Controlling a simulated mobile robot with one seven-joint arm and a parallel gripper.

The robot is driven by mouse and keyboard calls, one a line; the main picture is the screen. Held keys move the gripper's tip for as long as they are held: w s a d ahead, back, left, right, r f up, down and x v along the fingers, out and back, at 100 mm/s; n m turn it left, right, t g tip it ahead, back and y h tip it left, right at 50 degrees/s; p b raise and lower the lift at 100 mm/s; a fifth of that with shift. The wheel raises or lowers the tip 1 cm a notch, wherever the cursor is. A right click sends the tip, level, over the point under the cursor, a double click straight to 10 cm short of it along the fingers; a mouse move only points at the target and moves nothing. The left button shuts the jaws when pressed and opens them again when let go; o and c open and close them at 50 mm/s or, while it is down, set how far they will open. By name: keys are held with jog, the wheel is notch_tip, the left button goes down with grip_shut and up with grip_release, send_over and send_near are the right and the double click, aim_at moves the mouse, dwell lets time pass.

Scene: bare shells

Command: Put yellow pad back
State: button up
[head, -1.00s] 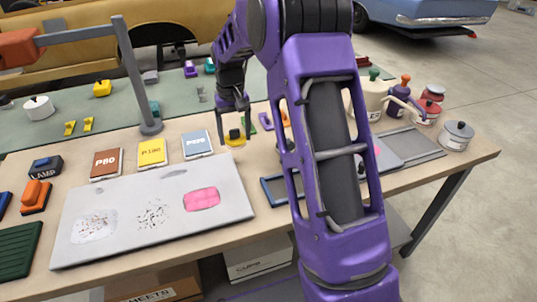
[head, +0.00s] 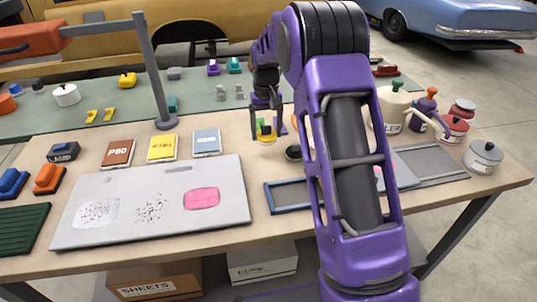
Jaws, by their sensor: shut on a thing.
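The yellow pad (head: 267,138) is a small round yellow disc with a dark top. It shows in the head view, in my gripper (head: 267,131), whose fingers point down and are shut on it. The pad is at or just above the table's middle; I cannot tell whether it touches the wood. A dark round piece (head: 293,152) is just to its right, partly hidden by my arm. Something green shows close behind the pad.
A grey panel (head: 120,235) with marked patches lies at front left, behind it brown, yellow (head: 162,147) and blue-grey blocks. A blue-framed screen (head: 289,196) lies in front of my gripper. Cans and a kettle (head: 394,108) stand at right. A grey post (head: 146,75) stands at left.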

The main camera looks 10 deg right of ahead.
aim_at(266, 126)
notch_tip(266, 126, down, 8)
jog(key=shift+r, duration=0.15)
dwell(0.3)
jog(key=shift+f+b, duration=0.25)
jog(key=shift+b, duration=0.05)
jog(key=o, duration=1.2)
notch_tip(266, 126, up, 12)
jog(key=shift+r+p, duration=0.25)
jog(key=shift+p, duration=0.3)
jog(key=shift+f, duration=0.1)
notch_tip(266, 126, down, 13)
jog(key=shift+r+b, duration=0.2)
jog(key=shift+b, duration=0.35)
notch_tip(266, 126, up, 3)
jog(key=shift+r, duration=0.9)
